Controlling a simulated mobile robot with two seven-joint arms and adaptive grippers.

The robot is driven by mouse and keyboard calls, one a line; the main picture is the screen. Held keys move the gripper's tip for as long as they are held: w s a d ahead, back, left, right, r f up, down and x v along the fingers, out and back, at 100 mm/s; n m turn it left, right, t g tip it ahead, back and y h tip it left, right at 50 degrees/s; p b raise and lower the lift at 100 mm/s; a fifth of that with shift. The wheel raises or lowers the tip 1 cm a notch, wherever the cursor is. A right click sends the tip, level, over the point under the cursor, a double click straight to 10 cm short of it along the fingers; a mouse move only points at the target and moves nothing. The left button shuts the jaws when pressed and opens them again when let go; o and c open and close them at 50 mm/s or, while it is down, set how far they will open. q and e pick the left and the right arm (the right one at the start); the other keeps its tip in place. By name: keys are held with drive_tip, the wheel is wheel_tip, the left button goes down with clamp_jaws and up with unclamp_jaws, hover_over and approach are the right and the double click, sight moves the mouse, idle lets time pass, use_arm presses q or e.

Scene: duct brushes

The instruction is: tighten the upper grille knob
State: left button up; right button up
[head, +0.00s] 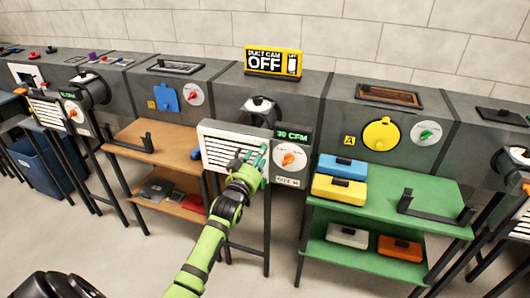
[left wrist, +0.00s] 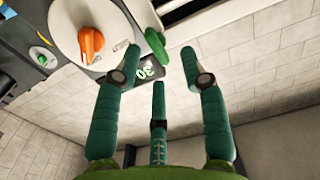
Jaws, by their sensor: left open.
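The white slatted grille (head: 222,148) is on the middle grey duct section in the head view. A corner of its frame and dark opening shows at the top of the left wrist view. A green wing-shaped knob (left wrist: 157,46) sits at the grille's edge, beside the dial. My left gripper (head: 256,156) has its teal fingers at the right side of the grille. In the left wrist view the left gripper (left wrist: 160,58) is open, with the knob between and just beyond its fingertips. I cannot tell whether they touch. My right gripper is not in view.
The dial with an orange pointer (head: 288,158) and the 30 CFM display (head: 293,136) are close right of my fingers. A green table (head: 440,190) with coloured boxes stands right, a brown table (head: 150,140) left. A yellow OFF sign (head: 273,61) stands on top.

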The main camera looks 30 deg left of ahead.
use_arm(q)
drive_tip(key=shift+d+x, duration=0.15)
drive_tip(key=shift+x, duration=0.75)
drive_tip(key=shift+d+x, duration=0.1)
drive_tip(key=shift+x, duration=0.85)
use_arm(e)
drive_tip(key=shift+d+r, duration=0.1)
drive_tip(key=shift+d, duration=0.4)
use_arm(q)
clamp_jaws()
